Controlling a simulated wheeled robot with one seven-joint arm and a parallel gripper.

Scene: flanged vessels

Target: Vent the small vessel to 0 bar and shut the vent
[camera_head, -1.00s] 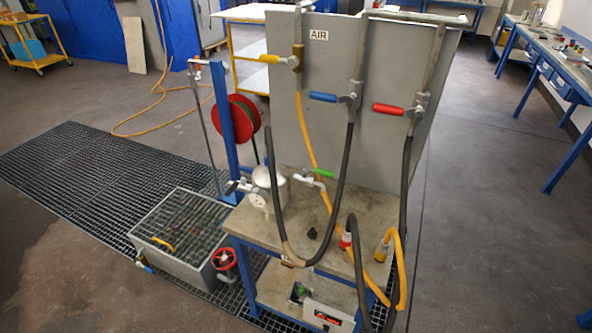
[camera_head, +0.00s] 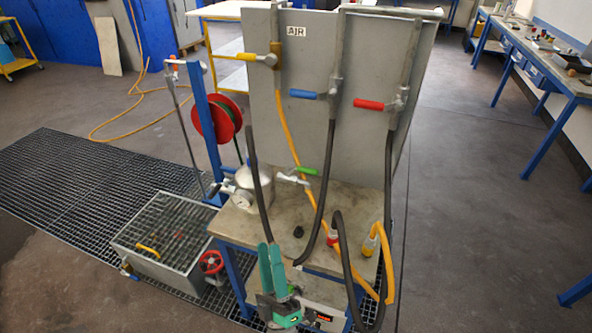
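The small silver vessel (camera_head: 256,182) stands on the far left part of the worktable. A round gauge (camera_head: 242,199) sits on its front. A valve with a dark handle (camera_head: 227,188) is at its left, and a green-handled valve (camera_head: 306,171) is at its right. A dark hose crosses in front of the vessel. My gripper (camera_head: 270,247), with teal fingers, is at the table's front edge, below and in front of the vessel and apart from it. Its fingers are close together and hide the bottom of the hose loop; whether they are open is unclear.
A grey panel marked AIR (camera_head: 296,31) carries yellow, blue (camera_head: 302,94) and red (camera_head: 368,104) handled valves with hanging hoses. A yellow hose end (camera_head: 369,245) stands on the table (camera_head: 322,250). A gridded tank (camera_head: 165,235) with a red handwheel (camera_head: 211,262) is at left.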

